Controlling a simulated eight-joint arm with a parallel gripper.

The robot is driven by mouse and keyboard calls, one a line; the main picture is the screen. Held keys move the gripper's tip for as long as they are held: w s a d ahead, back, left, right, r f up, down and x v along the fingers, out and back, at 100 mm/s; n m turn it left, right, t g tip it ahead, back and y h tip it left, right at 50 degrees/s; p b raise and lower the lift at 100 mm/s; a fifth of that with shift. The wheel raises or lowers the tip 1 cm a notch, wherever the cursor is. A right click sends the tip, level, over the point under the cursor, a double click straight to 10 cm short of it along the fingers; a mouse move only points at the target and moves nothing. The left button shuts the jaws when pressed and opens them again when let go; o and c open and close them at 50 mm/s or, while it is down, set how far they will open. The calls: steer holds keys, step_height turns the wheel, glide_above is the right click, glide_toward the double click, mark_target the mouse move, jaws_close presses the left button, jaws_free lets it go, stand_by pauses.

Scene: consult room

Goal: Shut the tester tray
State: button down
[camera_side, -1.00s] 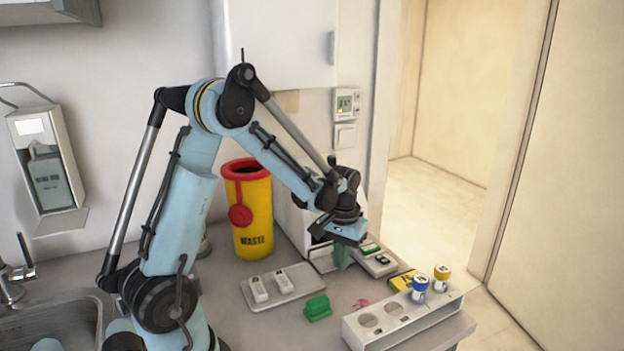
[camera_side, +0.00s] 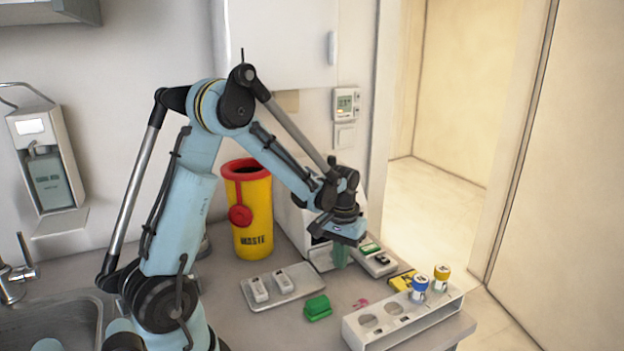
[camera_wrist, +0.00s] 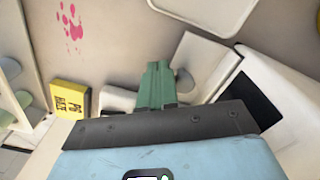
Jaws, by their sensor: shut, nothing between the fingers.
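The tester (camera_side: 291,217) is a white box at the back of the counter, partly hidden by my arm. In the wrist view its white body and dark panel (camera_wrist: 250,92) show at the right. Its pale tray (camera_side: 321,258) sticks out a little at the front; in the wrist view the tray (camera_wrist: 203,62) reaches out from the body. My gripper (camera_side: 341,257) is shut and empty, its green fingers pointing down at the tray's front. In the wrist view the fingers (camera_wrist: 155,85) are close beside the tray and a grey rounded part. I cannot tell whether they touch.
A pale holder with a green piece (camera_side: 371,248) lies right of my gripper. A yellow box (camera_side: 403,281), a tube rack (camera_side: 402,318), a green block (camera_side: 317,308) and a metal tray with two white cassettes (camera_side: 305,291) lie in front. A yellow waste bin (camera_side: 250,215) stands left.

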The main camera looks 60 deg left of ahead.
step_height(320, 180, up, 7)
steer(key=shift+f, duration=0.2)
stand_by(0.6)
steer(key=s+d+r+m+t, duration=0.3)
steer(key=s+d, duration=0.1)
steer(key=d, duration=0.3)
steer(key=s+d+r+m+t, duration=0.2)
steer(key=s+d+m+t, duration=0.1)
steer(key=d, duration=0.4)
steer(key=shift+s+d+r+t, duration=0.15)
steer(key=shift+s+r+t, duration=0.25)
steer(key=shift+t, duration=0.1)
stand_by(0.4)
